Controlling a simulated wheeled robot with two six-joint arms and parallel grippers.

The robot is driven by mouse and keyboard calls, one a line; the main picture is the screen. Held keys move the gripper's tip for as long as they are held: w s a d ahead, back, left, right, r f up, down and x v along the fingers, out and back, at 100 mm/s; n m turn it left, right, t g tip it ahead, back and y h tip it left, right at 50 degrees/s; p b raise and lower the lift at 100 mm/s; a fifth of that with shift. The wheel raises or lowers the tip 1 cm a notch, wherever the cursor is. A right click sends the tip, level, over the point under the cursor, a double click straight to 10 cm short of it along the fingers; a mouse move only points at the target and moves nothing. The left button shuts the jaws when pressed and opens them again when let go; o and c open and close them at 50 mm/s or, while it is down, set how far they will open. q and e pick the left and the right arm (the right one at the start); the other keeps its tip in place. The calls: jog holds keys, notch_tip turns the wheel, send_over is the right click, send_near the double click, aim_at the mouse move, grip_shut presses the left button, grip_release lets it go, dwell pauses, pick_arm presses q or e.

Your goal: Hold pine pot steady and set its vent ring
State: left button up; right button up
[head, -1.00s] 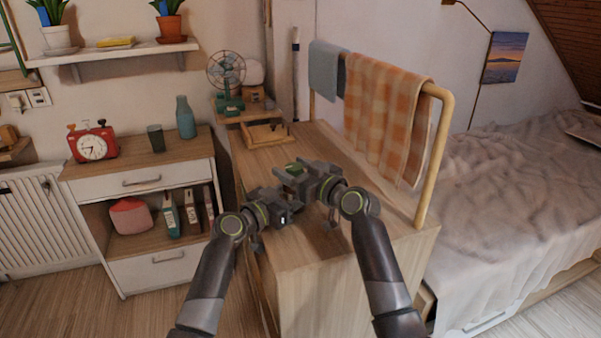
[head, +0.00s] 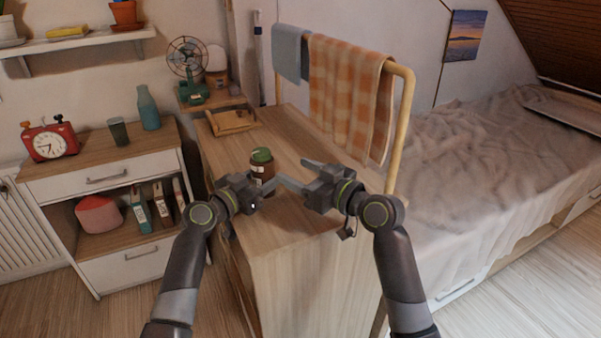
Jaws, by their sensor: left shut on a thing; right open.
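The pine pot (head: 263,171) is a small brown jar with a pale label and a green top (head: 261,155), standing upright on the wooden cabinet top. I cannot make out its vent ring separately from the green top. My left gripper (head: 258,184) is shut on the pot from its left, low on the body; its fingers are partly hidden. My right gripper (head: 297,173) is open and empty just to the right of the pot. Its two fingers point left, the nearer one ending close to the pot; I cannot tell whether it touches.
A wooden tray (head: 232,122) and a green fan (head: 188,68) are further back. A rail with a checked towel (head: 349,95) stands along the right side of the cabinet top (head: 285,130). The wood behind the pot is clear.

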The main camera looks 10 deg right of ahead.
dwell(0.3)
pick_arm(q)
jog(key=o, duration=1.1)
